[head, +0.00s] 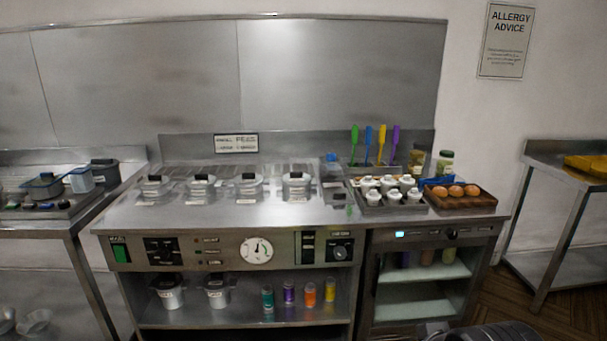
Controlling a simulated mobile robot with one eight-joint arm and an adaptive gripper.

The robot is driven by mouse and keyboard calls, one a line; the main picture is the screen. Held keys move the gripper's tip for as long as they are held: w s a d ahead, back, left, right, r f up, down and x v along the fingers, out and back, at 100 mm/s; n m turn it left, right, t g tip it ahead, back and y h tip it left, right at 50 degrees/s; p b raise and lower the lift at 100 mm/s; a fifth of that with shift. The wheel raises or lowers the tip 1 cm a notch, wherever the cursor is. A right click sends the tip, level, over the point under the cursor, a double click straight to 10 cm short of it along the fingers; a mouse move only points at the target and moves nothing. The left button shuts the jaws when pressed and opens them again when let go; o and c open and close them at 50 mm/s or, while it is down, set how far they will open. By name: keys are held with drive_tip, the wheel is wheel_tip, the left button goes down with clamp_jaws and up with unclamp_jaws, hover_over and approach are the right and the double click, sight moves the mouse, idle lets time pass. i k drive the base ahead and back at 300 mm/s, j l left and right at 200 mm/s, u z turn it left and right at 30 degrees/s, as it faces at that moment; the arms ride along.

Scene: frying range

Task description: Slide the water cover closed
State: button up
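I cannot pick out the water cover for certain. In the head view, a small grey unit with a blue top (331,167) stands on the steel range, right of a row of several lidded pots such as this one (296,186). Its details are too small to tell whether it has a sliding cover or how that stands. The pots have dark handles on their lids. A dark part of my own body shows at the bottom right edge. My gripper's fingertips are not in view.
The front strip of the steel top (240,217) is clear.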

sight(339, 195)
drive_tip(key=i, duration=0.9)
drive_tip(key=l, duration=0.05)
